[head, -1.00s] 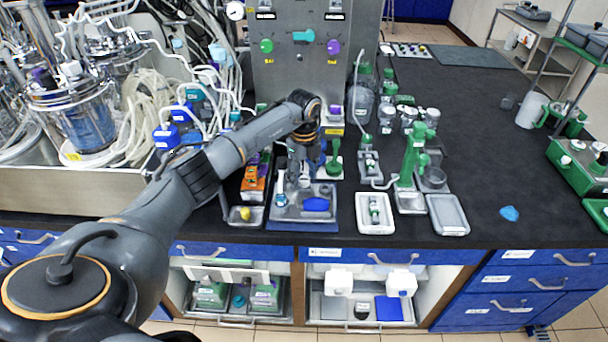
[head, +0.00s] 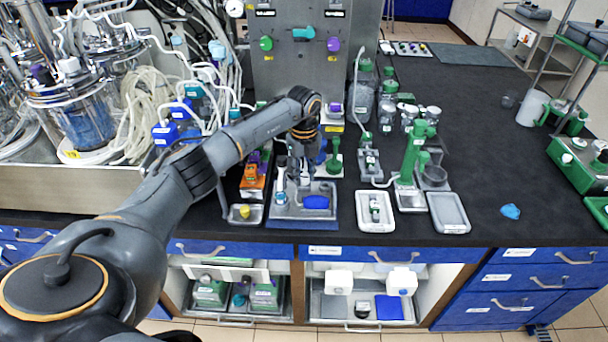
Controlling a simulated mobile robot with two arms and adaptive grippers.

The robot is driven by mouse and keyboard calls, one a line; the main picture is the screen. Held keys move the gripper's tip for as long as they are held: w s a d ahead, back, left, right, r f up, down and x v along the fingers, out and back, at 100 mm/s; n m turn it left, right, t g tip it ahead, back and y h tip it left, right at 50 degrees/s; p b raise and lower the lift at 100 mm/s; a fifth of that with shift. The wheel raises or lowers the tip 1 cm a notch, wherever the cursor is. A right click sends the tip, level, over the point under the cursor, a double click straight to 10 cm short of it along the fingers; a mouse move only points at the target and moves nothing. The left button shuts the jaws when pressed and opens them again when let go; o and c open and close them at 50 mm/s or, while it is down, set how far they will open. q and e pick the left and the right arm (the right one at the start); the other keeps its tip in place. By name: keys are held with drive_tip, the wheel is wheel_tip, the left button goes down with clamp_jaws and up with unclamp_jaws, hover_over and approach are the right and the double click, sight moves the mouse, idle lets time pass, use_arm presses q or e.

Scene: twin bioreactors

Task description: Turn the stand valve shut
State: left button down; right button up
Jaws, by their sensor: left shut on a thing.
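My left gripper (head: 300,180) points down over a grey tray with a blue edge (head: 283,213) near the front of the black bench. Its fingers are shut on a small part at the tray's stand. The part is mostly hidden by the fingers and wrist, so I cannot make out the stand valve or its angle. A blue piece (head: 316,202) lies on the tray just right of the fingers. A white-topped upright piece (head: 281,172) stands just left of them. My right gripper is not in view.
A green stand (head: 411,155) and white trays (head: 374,212) are to the right. An orange box (head: 253,183) and a small tray with a yellow item (head: 245,213) are to the left. A grey control panel (head: 303,70) rises behind.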

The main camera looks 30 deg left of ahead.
use_arm(q)
drive_tip(key=m+b, duration=0.1)
drive_tip(key=m, duration=0.3)
drive_tip(key=m+b, duration=0.1)
drive_tip(key=m, duration=0.3)
drive_tip(key=m+b, duration=0.1)
drive_tip(key=m, duration=0.2)
drive_tip(key=shift+m, duration=0.4)
drive_tip(key=shift+m+b, duration=0.55)
drive_tip(key=shift+m, duration=1.35)
drive_tip(key=c, duration=1)
unclamp_jaws()
